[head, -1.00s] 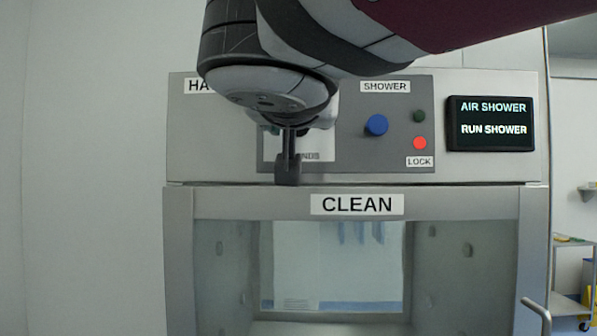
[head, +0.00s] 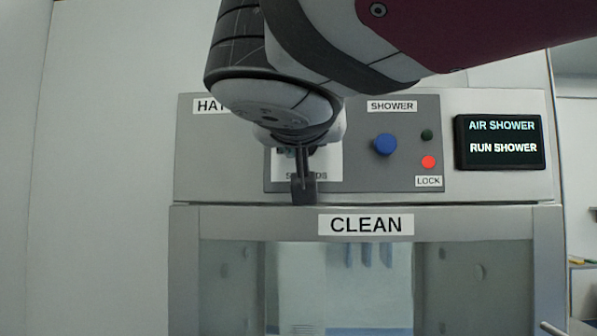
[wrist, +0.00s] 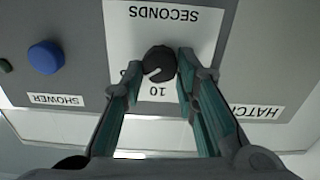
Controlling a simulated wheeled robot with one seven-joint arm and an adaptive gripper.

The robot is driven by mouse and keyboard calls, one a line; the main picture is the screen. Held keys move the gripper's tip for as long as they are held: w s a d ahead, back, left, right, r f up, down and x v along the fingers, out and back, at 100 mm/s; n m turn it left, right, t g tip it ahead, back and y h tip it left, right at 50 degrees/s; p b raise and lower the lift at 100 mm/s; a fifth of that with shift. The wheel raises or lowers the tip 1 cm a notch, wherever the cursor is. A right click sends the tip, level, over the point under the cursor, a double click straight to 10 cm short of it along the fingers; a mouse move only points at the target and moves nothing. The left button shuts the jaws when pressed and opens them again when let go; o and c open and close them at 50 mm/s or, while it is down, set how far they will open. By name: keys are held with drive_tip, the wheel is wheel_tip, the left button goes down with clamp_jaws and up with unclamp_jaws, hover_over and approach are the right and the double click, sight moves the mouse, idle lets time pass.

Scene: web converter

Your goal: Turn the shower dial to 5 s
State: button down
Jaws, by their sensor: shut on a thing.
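The shower dial (wrist: 158,64) is a small black knob with a white pointer mark on a white plate (wrist: 190,35) labelled SECONDS. The wrist view shows it upside down. The mark points to the picture's lower left, and a "10" is printed just below the knob. No 5 is readable. My gripper (wrist: 157,68) has its teal-lined fingers on either side of the dial and is shut on it. In the head view my gripper (head: 303,187) is in front of the plate (head: 333,165), and the dial is hidden behind it.
A display (head: 500,141) reads AIR SHOWER, RUN SHOWER. The hatch marked CLEAN (head: 366,224) is below.

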drive_tip(key=n, duration=2.2)
drive_tip(key=shift+s+a+f+n, duration=0.25)
drive_tip(key=shift+a+f+n, duration=0.05)
drive_tip(key=shift+a, duration=0.05)
drive_tip(key=c, duration=1.2)
unclamp_jaws()
drive_tip(key=shift+c, duration=0.2)
